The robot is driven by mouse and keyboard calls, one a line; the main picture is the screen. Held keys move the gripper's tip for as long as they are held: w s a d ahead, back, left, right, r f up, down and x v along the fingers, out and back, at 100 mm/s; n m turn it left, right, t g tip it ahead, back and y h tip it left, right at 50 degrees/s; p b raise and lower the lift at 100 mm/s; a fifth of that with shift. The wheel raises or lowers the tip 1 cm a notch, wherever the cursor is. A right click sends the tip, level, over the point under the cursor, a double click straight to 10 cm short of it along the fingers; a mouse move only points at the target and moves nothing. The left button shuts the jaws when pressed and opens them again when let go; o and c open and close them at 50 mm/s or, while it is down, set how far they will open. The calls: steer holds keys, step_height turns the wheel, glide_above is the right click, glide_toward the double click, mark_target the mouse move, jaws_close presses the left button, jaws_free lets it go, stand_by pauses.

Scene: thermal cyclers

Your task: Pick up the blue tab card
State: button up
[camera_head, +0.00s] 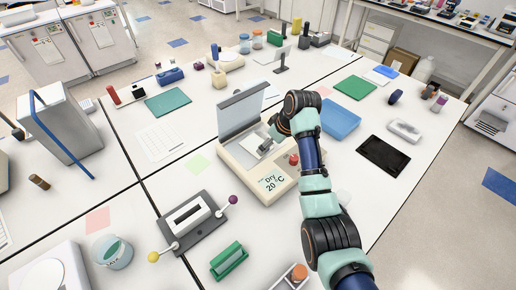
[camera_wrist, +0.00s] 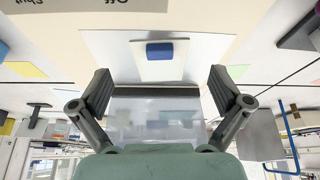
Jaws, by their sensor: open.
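The blue tab card shows in the wrist view as a white card (camera_wrist: 160,70) with a dark blue tab (camera_wrist: 160,50). It lies on a pale surface between and just beyond my two fingers. My gripper (camera_wrist: 160,78) is open, with one finger on each side of the card and nothing between the fingertips. In the head view my gripper (camera_head: 268,143) is low over the recess of a cream thermal cycler (camera_head: 238,160). There the blue tab cannot be made out behind the gripper.
The cycler's raised grey lid (camera_head: 242,112) stands close behind my gripper. A red knob (camera_head: 294,159) and a display (camera_head: 271,183) are on its front. A blue tray (camera_head: 340,119) and a black tray (camera_head: 385,156) lie to the right.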

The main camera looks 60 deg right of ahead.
mark_target(267, 153)
steer(key=b+x, duration=0.1)
steer(key=x, duration=0.4)
steer(key=shift+w+r, duration=0.1)
steer(key=c, duration=1.8)
